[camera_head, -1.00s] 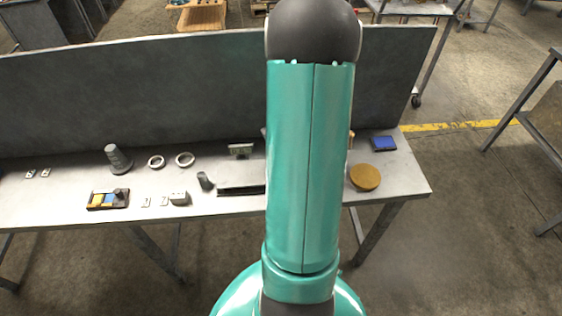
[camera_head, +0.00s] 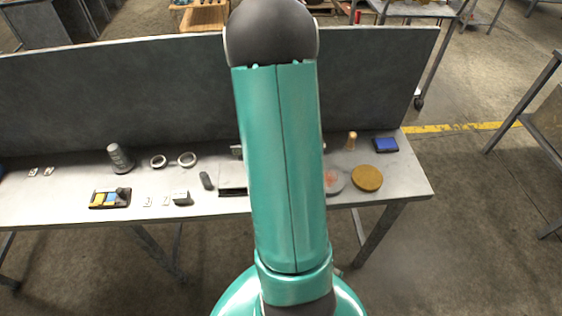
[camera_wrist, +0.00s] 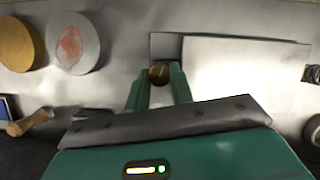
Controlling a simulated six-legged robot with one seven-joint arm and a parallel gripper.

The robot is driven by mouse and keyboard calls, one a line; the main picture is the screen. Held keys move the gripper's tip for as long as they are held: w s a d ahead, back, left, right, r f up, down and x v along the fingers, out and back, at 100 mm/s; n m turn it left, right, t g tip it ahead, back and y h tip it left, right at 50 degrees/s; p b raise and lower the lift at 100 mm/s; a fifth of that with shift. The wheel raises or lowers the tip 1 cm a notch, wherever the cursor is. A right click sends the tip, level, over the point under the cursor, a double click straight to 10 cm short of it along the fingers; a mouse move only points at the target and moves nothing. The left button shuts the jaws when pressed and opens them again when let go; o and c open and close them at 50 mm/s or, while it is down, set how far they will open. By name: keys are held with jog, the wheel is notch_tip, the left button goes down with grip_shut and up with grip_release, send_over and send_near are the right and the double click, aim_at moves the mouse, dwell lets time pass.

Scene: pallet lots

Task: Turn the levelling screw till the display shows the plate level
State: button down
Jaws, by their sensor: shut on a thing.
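The screw stands by the near left corner of a pale, bright plate (camera_wrist: 245,75). A dark strip (camera_wrist: 165,45) shows beyond the screw. In the head view my arm hides the gripper, the screw and most of the plate. A small grey block (camera_head: 236,151), perhaps the display, is mostly behind my arm; its reading cannot be seen.
Right of my arm are a grey disc with a red patch (camera_head: 333,181), a brown disc (camera_head: 366,178), a wooden-handled tool (camera_head: 351,141) and a blue box (camera_head: 385,145). On the left are a stepped cone (camera_head: 120,158), rings (camera_head: 187,159) and a coloured tray (camera_head: 110,198). A dark panel (camera_head: 120,95) backs the bench.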

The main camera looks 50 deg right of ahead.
jog(key=n+h, duration=0.1)
jog(key=n, duration=0.2)
jog(key=shift+w, duration=0.1)
jog(key=shift+n, duration=0.4)
jog(key=c, duration=1.2)
grip_release()
jog(key=shift+a, duration=0.15)
jog(key=shift+a+g, duration=0.1)
jog(key=shift+g, duration=0.2)
